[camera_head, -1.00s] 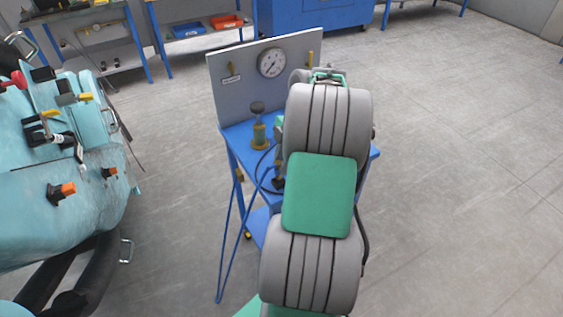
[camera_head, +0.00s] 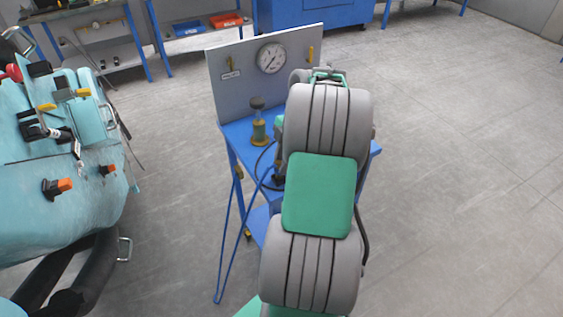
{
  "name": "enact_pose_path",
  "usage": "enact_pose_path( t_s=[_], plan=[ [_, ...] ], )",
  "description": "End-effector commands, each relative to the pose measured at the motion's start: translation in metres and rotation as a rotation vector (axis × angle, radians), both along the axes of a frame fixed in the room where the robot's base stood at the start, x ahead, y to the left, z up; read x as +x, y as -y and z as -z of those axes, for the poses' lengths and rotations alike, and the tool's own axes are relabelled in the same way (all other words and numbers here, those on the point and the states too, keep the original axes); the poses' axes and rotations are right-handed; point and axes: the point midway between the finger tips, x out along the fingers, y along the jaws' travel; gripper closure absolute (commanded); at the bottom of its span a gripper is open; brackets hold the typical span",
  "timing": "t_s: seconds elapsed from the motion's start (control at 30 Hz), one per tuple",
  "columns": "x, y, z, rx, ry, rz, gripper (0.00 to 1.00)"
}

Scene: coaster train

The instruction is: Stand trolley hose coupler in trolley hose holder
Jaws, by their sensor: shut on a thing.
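A blue trolley (camera_head: 237,137) with a grey upright panel (camera_head: 232,97) stands ahead, partly behind my grey and green arm. A small olive-green fitting with a dark round top (camera_head: 259,128) stands upright on its top, left of my arm; I cannot tell whether it is the hose holder. A dark hose (camera_head: 262,166) loops over the trolley top and passes behind my arm. I cannot make out the hose coupler. My gripper is hidden behind my own arm, so its fingers and anything between them do not show.
A round gauge (camera_head: 270,58) and yellow handles are on the panel. A teal machine (camera_head: 60,215) with levers and handles stands close at the left. Benches and a blue cabinet (camera_head: 310,14) line the back. The floor at the right is clear.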

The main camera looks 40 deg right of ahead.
Motion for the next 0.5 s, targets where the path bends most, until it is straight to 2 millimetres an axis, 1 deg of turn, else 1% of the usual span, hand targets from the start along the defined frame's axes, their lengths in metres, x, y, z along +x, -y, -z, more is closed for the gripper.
enact_pose_path(
  t_s=[0.5],
  plan=[
    [0.0001,0.0001,0.0098,0.000,0.001,0.000,1.00]
  ],
)
